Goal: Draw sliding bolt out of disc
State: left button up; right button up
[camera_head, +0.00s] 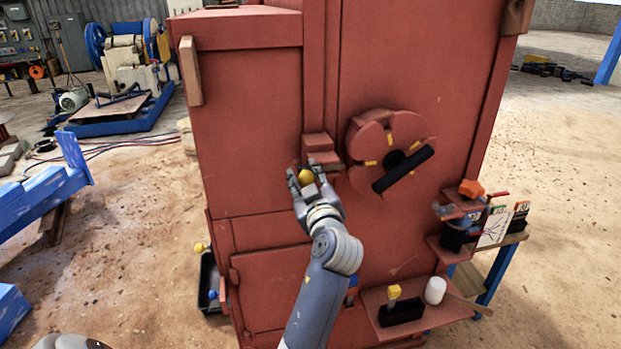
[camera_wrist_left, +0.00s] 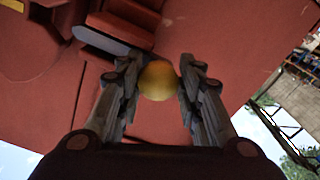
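The red disc (camera_head: 365,137) with yellow marks and a black bar handle (camera_head: 404,168) is on the front of the red cabinet. Left of it is a red stepped block (camera_head: 319,146), which looks like the bolt's guide. A yellow ball knob (camera_head: 306,176), seemingly the sliding bolt's knob, sits just below this block. My left gripper (camera_wrist_left: 159,77) has one finger on each side of the knob (camera_wrist_left: 158,83), seemingly touching it. A grey flat bar (camera_wrist_left: 101,41) shows beside the block in the wrist view. The bolt's end at the disc is hidden. My right gripper is out of view.
The red cabinet (camera_head: 250,130) fills the middle. A low red shelf (camera_head: 442,316) at its lower right holds a black block with a yellow top (camera_head: 400,308) and a white cylinder (camera_head: 435,290). A black bin (camera_head: 208,285) is at the lower left.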

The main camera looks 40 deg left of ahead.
pick_arm(q)
jog(key=shift+o, duration=0.9)
jog(key=shift+s+a, duration=0.15)
jog(key=shift+a, duration=0.15)
jog(key=shift+d+r, duration=0.1)
jog(key=shift+d, duration=0.05)
notch_tip(320, 180, up, 10)
jog(key=shift+f, duration=0.15)
